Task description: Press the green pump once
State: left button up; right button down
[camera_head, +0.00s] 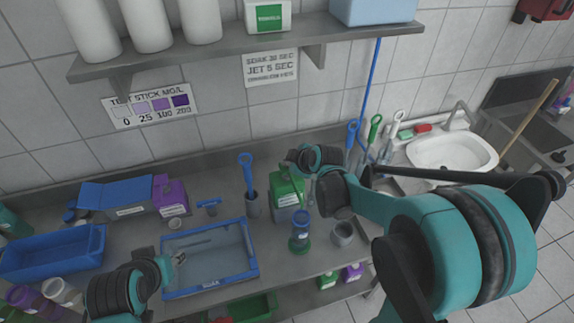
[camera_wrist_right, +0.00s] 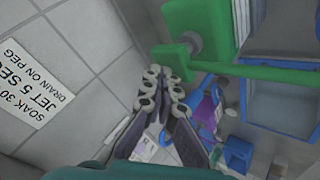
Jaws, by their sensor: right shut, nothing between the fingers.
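The green pump (camera_wrist_right: 176,60) sits on a green bottle (camera_wrist_right: 208,22) in the right wrist view, with a long green spout (camera_wrist_right: 262,71) reaching right. In the head view the green bottle (camera_head: 287,192) stands on the steel counter behind the blue tray, its top partly hidden by my right arm. My right gripper (camera_wrist_right: 165,88) is shut and empty, its fingertips close beside the pump head; I cannot tell whether they touch. My left gripper (camera_head: 178,257) is over the left edge of the tray in the head view, its fingers too small to read.
The blue-rimmed tray (camera_head: 250,262) lies left of the bottle. A grey cup with a blue brush (camera_head: 248,178), a small dark green and blue bottle (camera_head: 300,238) and a grey cup (camera_head: 343,233) stand close by. A shelf (camera_head: 230,52) overhangs the counter. A sink (camera_head: 452,150) is at right.

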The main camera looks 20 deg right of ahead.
jog(key=shift+f+b, duration=0.3)
jog(key=shift+f, duration=0.05)
jog(key=shift+r, duration=0.1)
dwell(0.5)
jog(key=shift+r+p, duration=1.05)
jog(key=shift+r, duration=0.2)
notch_tip(320, 180, up, 5)
jog(key=p, duration=0.4)
dwell(0.3)
